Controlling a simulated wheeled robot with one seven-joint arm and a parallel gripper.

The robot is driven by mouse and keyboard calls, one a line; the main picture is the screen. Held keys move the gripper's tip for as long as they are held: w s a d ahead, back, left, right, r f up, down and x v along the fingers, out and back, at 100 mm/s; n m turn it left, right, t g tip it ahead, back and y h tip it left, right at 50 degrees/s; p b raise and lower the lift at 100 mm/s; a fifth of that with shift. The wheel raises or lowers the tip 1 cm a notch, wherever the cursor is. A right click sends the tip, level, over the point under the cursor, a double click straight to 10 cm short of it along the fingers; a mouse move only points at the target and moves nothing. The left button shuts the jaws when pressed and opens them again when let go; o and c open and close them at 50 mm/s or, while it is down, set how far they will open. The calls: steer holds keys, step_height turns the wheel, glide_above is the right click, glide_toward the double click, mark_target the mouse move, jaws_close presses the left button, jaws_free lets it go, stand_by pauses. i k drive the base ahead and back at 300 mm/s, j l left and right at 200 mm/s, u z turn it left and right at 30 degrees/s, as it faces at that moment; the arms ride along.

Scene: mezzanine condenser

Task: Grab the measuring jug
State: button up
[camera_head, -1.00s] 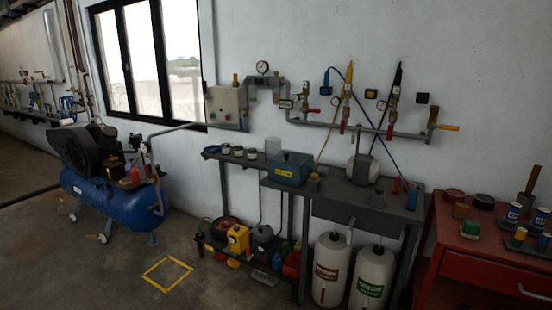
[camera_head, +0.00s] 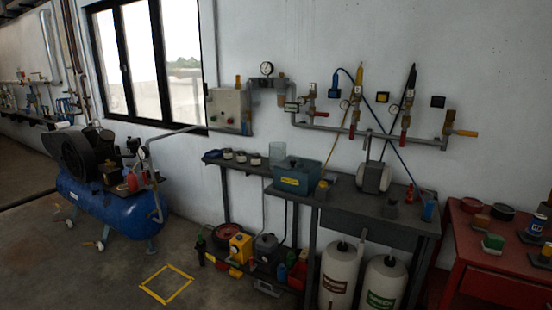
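A clear, pale cylindrical vessel (camera_head: 277,153), which looks like the measuring jug, stands upright on the dark narrow shelf (camera_head: 240,168) against the wall. It is just behind and left of the teal toolbox (camera_head: 297,176), which may hide part of its base. Its handle and markings are too small to make out. My gripper is not in view.
Several small jars (camera_head: 241,157) stand left of the vessel. A grey bench (camera_head: 395,211) adjoins on the right, with a red table (camera_head: 478,262) beyond. A blue compressor (camera_head: 110,205) stands at left. Floor around the yellow square (camera_head: 166,284) is clear.

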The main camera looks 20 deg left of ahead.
mark_target(277, 150)
steer(key=i+j, duration=1.5)
steer(key=i+j+z, duration=0.1)
steer(key=i+j, duration=0.65)
steer(key=j, duration=0.15)
steer(key=i+j, duration=0.7)
steer(key=j, duration=0.15)
